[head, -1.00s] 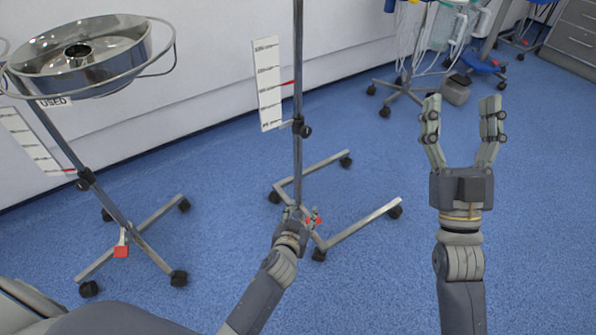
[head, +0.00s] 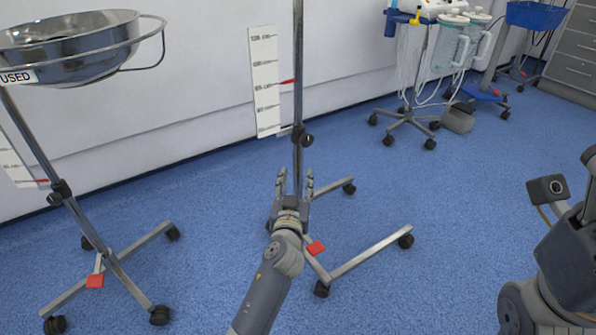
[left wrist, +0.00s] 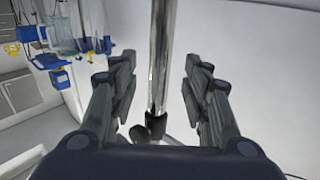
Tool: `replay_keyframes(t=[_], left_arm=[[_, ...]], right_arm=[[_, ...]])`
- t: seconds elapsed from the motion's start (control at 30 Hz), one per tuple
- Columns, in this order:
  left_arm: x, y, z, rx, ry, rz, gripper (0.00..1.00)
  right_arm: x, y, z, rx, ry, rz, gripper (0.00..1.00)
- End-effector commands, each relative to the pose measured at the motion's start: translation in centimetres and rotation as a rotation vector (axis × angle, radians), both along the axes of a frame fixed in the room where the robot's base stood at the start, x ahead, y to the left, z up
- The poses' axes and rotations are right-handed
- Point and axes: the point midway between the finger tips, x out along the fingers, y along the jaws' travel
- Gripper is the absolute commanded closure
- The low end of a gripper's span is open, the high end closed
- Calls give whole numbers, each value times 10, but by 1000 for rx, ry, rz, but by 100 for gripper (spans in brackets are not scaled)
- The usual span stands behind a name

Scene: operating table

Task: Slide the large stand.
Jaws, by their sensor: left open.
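The large stand (head: 298,60) is a tall metal pole on a wheeled base, in the middle of the head view. My left gripper (head: 295,176) is open and upright at the lower pole, below its black knob. In the left wrist view the pole (left wrist: 161,60) shows between the two open fingers (left wrist: 160,85), without visible contact. I cannot tell how deep between them it stands. A red pedal sits on the base beside my left wrist. Part of my right arm with its wrist camera is at the right edge; its fingers are mostly cut off.
A second wheeled stand with a steel bowl (head: 70,45) and a "USED" label is at the left. The white wall (head: 200,90) is behind both stands. A wheeled suction unit (head: 450,50) and grey drawers (head: 575,55) are at the back right.

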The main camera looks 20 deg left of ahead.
Motion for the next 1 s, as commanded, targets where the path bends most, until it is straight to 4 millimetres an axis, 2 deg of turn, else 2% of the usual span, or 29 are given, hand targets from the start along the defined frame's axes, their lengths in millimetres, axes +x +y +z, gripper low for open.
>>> replay_keyframes(t=[0.1, 0.3, 0.5, 0.77, 0.93, 0.97, 1.0], left_arm=[[22, 5, -1, 2, -3, -1, 56], [48, 11, -2, 1, 0, -1, 56], [57, 13, -1, 0, 0, 0, 56], [58, 13, 0, 0, 1, 0, 56], [58, 13, 0, 0, 1, 0, 95], [58, 13, -1, 0, 1, 0, 100], [58, 13, -1, 0, 1, 0, 100]], right_arm=[[-4, 0, 0, -1, -20, -1, 34], [-10, 1, 3, -3, -45, -3, 34], [-12, 2, 6, -7, -54, -4, 34], [-12, 2, 7, -6, -55, -3, 34], [-12, 2, 7, -6, -55, -3, 34], [-12, 2, 7, -5, -54, -3, 34], [-12, 2, 7, -5, -55, -3, 34]])
